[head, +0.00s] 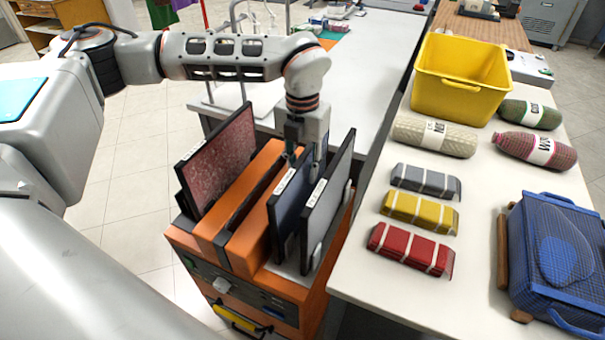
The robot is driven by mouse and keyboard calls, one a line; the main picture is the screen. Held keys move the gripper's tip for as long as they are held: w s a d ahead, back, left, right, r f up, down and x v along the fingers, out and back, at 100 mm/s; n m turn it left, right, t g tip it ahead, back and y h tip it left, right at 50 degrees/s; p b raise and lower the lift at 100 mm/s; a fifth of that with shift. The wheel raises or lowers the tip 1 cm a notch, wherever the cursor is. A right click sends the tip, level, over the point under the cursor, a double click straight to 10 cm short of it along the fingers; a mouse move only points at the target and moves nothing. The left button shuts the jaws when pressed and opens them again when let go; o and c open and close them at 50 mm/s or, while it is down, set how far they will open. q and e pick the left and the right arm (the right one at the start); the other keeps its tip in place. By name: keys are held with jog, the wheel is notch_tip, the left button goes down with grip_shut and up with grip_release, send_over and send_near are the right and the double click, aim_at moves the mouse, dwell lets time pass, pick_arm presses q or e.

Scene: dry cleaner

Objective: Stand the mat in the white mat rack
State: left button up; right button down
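Several flat, dark-edged mats stand upright on the orange cabinet: a red speckled one (222,158) at left, a dark blue one (287,222) and a grey one (328,208) at right. The blue and grey ones have white labels on their top edges. A pale base (288,268) shows under these two; I cannot tell whether it is the white mat rack. My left gripper (306,160) points down at the far top end of the blue mat, just left of the grey one. Its fingertips are partly hidden, so its grip is unclear. My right gripper is out of view.
Orange blocks (246,205) stand between the red and blue mats on the orange cabinet (240,300). The white table at right holds a yellow bin (462,82), rolled bundles (436,137), strapped packs (412,248) and a blue case (556,262). A long white counter (373,45) lies behind.

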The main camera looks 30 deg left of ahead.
pick_arm(q)
notch_tip(320, 180, up, 9)
jog(key=shift+r, duration=0.45)
jog(key=shift+p, duration=0.3)
